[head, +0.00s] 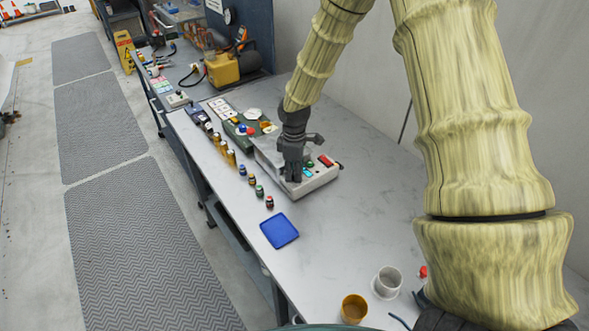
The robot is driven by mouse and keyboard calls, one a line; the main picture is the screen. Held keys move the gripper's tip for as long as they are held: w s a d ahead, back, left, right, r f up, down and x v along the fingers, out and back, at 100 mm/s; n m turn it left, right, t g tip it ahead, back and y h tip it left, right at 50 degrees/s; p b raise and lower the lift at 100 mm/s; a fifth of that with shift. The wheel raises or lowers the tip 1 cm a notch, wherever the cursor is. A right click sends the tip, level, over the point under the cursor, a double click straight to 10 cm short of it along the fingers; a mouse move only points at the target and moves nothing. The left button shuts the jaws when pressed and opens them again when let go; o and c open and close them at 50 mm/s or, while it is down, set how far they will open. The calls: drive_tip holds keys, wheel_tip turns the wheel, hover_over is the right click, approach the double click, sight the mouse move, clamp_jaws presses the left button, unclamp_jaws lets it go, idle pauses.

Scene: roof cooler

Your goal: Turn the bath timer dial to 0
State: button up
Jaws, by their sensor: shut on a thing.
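The bath timer appears to be the pale grey box (318,183) on the bench, with a small cyan display, a green button and a red part on its top. My gripper (292,176) points down over the left part of this box. Its dark fingers are shut on what appears to be the dial. The fingers hide the dial and its marks, so I cannot tell where it points.
A green box (240,131) with coloured knobs stands behind. Several small bottles (259,191) line the bench's left edge. A blue tray (279,231) lies nearer, with a white cup (387,281) and an amber cup (354,309) in front. The bench (345,225) right of the tray is clear.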

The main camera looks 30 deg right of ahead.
drive_tip(key=n+p, duration=0.1)
drive_tip(key=n, duration=0.3)
drive_tip(key=shift+r+n, duration=0.15)
drive_tip(key=shift+n, duration=0.15)
drive_tip(key=shift+w+n+p, duration=0.1)
drive_tip(key=shift+n+p, duration=0.75)
drive_tip(key=shift+n, duration=1.35)
drive_tip(key=o, duration=0.8)
wheel_tip(320, 180, up, 12)
drive_tip(key=shift+f, duration=0.1)
